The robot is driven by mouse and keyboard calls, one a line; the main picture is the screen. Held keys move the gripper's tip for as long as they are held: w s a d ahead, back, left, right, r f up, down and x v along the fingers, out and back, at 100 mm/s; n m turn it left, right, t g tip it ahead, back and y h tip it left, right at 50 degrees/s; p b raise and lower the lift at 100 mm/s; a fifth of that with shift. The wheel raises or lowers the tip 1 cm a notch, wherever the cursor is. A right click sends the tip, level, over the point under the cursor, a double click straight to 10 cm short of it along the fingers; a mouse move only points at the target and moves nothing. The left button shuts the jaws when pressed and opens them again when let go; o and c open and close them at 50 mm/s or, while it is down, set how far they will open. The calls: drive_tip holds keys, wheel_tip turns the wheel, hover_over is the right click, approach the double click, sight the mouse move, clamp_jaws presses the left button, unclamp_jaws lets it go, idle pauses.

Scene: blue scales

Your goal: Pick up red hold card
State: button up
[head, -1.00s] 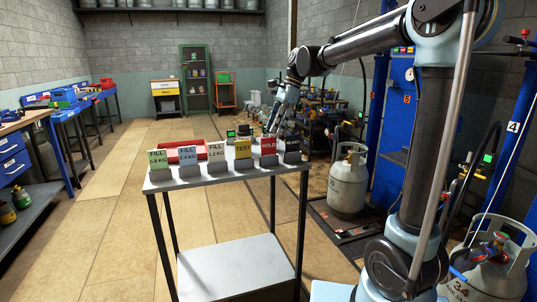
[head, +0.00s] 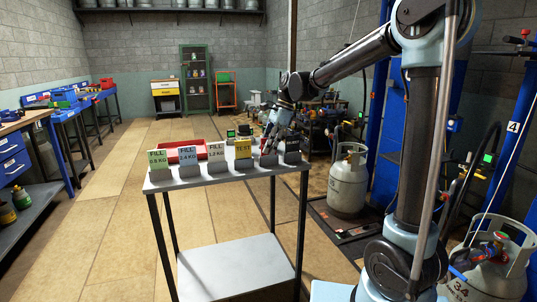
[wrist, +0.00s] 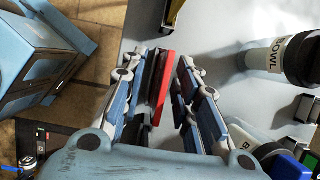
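The red hold card (wrist: 163,88) shows in the wrist view as a thin red edge between the fingers of my gripper (wrist: 169,85). It lies close along the left finger, and a gap shows between it and the right finger. My gripper is open around it. In the head view my gripper (head: 271,146) is down at the card row, right of the yellow TEST card (head: 243,148). The red card's face cannot be made out there, hidden by the fingers. Its grey holder (head: 268,161) stands on the table.
The small grey table (head: 225,177) also bears the green, blue and pale FILL cards (head: 158,159) in holders at left. A rightmost holder (head: 292,157) stands close right of my gripper. A red tray (head: 188,150) lies behind the cards. A gas cylinder (head: 348,180) stands right.

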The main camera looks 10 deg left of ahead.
drive_tip(key=shift+c, duration=0.3)
clamp_jaws()
